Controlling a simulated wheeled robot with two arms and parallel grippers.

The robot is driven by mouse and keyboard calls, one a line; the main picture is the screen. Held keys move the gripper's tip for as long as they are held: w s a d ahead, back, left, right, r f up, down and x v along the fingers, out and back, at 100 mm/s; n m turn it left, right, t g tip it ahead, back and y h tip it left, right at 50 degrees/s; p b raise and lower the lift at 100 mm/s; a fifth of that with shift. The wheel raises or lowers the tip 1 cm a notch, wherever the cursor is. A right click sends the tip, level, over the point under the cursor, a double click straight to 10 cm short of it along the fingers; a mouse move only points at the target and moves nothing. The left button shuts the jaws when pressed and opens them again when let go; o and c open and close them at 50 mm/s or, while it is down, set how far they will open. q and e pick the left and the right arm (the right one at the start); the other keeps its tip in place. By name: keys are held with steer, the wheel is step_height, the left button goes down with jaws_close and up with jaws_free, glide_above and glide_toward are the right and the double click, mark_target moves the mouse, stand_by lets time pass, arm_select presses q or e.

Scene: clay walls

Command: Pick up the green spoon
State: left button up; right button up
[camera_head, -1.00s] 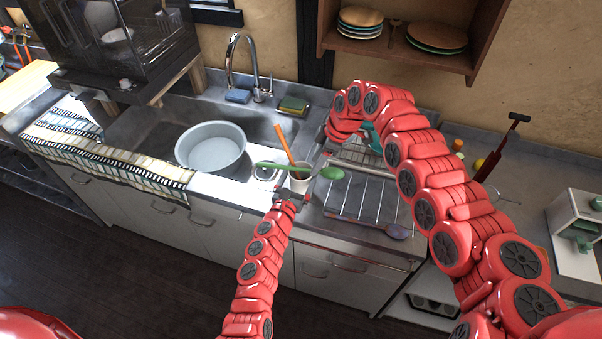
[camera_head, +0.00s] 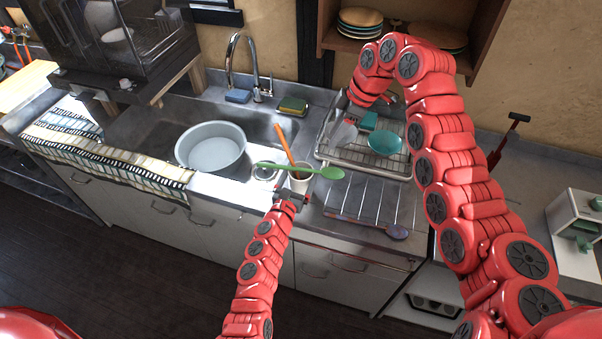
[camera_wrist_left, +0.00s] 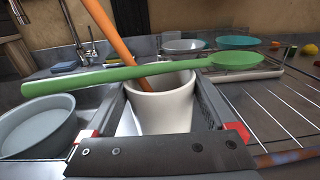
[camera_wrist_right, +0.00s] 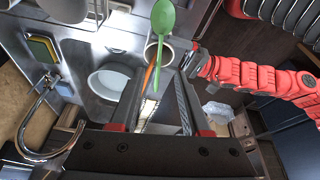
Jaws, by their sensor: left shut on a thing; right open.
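The green spoon (camera_head: 333,173) lies roughly level across the top of the white cup (camera_head: 300,183), bowl end to the right. It also crosses the left wrist view (camera_wrist_left: 130,74), in front of an orange-handled utensil (camera_wrist_left: 112,32) standing in the cup. My left gripper (camera_wrist_left: 160,105) is shut on the white cup (camera_wrist_left: 163,108), one finger on each side. My right gripper (camera_head: 345,132) is open above and right of the cup, near the rack.
A round grey tub (camera_head: 211,148) sits in the sink, left of the cup. A dish rack (camera_head: 350,157) with a teal bowl (camera_head: 385,142) stands behind and right. A purple-headed utensil (camera_head: 397,232) lies on the ribbed drainboard. The faucet (camera_head: 232,65) rises behind the sink.

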steer(key=shift+o, duration=0.5)
steer(key=t+h, duration=0.2)
steer(key=h, duration=0.2)
glide_toward(273, 165)
steer(key=x, duration=0.8)
steer(key=shift+w+f, duration=0.1)
steer(key=shift+f, duration=0.25)
steer(key=shift+a, duration=0.1)
jaws_close()
